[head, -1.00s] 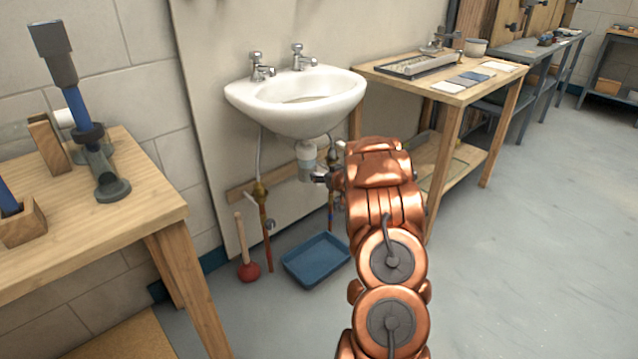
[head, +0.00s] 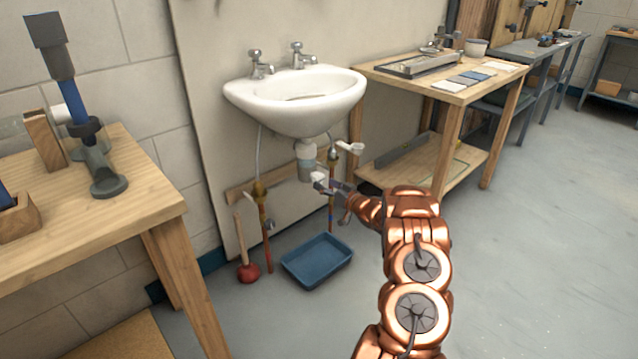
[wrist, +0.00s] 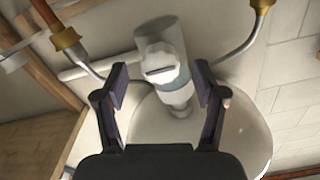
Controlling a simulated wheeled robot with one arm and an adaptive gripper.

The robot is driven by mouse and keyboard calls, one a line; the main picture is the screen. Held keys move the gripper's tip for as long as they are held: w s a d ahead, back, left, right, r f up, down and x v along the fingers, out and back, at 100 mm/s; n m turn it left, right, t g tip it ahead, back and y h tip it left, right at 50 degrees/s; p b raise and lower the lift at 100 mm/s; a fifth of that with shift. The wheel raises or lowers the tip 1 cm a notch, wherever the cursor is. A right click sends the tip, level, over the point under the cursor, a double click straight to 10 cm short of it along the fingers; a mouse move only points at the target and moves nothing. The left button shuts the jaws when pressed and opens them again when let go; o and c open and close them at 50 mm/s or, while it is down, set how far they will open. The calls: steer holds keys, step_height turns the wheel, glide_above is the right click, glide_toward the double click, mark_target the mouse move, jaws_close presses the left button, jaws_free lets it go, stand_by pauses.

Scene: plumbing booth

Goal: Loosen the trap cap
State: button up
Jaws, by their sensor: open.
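The trap (head: 306,160) hangs under the white sink as a pale grey bottle shape with a light band. In the wrist view I look up at the trap (wrist: 160,35) and its cap (wrist: 160,64), which has a raised bar across its face. My gripper (wrist: 160,78) is open, one dark finger on each side of the cap in this view, with nothing between the pads. Whether the fingers reach the cap's depth I cannot tell. In the head view my gripper (head: 328,186) is just below and right of the trap's lower end.
The sink (head: 300,100) is on the wall panel. Supply pipes with brass valves (head: 260,190) flank the trap. A blue tray (head: 317,262) and a red plunger (head: 248,270) are on the floor below. Wooden benches stand left (head: 150,205) and right (head: 460,95).

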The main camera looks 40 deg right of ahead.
mark_target(321, 181)
steer(key=shift+w+d+r+b, duration=0.1)
steer(key=shift+w+b, duration=0.3)
steer(key=shift+w, duration=1.5)
steer(key=shift+c, duration=0.2)
steer(key=c, duration=1.1)
